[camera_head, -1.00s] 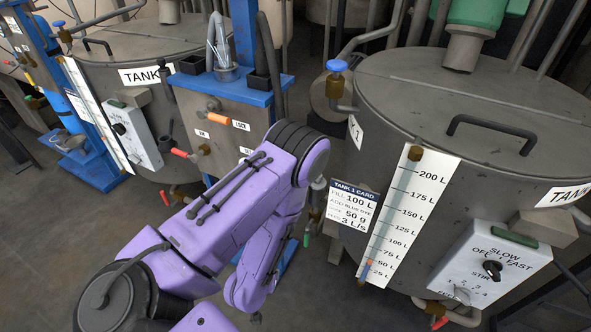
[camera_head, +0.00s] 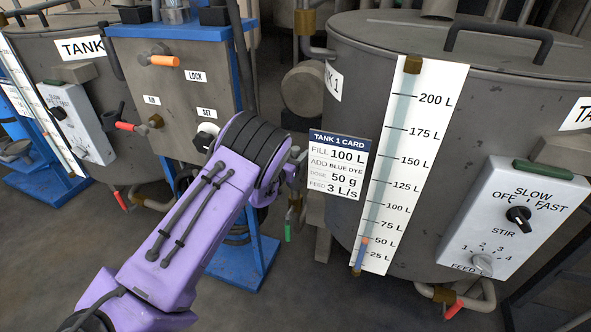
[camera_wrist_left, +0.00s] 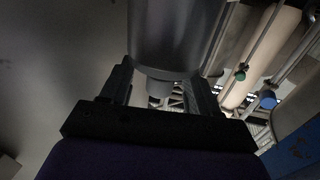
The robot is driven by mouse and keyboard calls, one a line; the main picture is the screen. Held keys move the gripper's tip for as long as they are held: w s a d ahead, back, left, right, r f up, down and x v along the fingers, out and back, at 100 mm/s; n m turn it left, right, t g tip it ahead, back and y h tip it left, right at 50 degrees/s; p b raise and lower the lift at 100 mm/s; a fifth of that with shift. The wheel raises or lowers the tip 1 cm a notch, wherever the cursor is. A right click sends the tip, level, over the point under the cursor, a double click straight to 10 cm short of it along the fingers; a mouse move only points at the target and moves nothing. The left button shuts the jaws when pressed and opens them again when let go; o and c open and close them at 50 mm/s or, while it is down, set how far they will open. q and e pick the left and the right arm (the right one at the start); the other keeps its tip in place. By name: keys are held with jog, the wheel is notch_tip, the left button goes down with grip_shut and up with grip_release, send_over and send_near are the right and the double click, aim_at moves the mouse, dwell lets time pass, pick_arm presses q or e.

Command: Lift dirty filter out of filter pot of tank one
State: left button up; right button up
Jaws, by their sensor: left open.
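Tank one (camera_head: 400,140), a grey lidded steel tank, stands at the right in the head view, with its level scale and tank card on the front. My left arm reaches toward its left side, and its purple wrist hides most of my left gripper. In the left wrist view, my left gripper (camera_wrist_left: 160,88) is open, with its dark fingers on either side of a grey cylinder (camera_wrist_left: 175,35) with a narrower stub below. I cannot tell whether they touch it, or whether it is the filter or its pot. No dirty filter can be made out in the head view. My right gripper is not in view.
A tank card (camera_head: 338,165) hangs beside the level scale (camera_head: 410,155). A control box (camera_head: 510,220) with knobs is on tank one's front. A blue-framed station (camera_head: 175,85) with an orange handle stands behind my left arm. Pipes and valves crowd the gap; some floor is free in front.

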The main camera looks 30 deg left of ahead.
pick_arm(q)
jog(key=w, duration=0.2)
jog(key=shift+w+a+f, duration=0.1)
jog(key=shift+w+a, duration=0.05)
jog(key=shift+w, duration=0.2)
grip_shut()
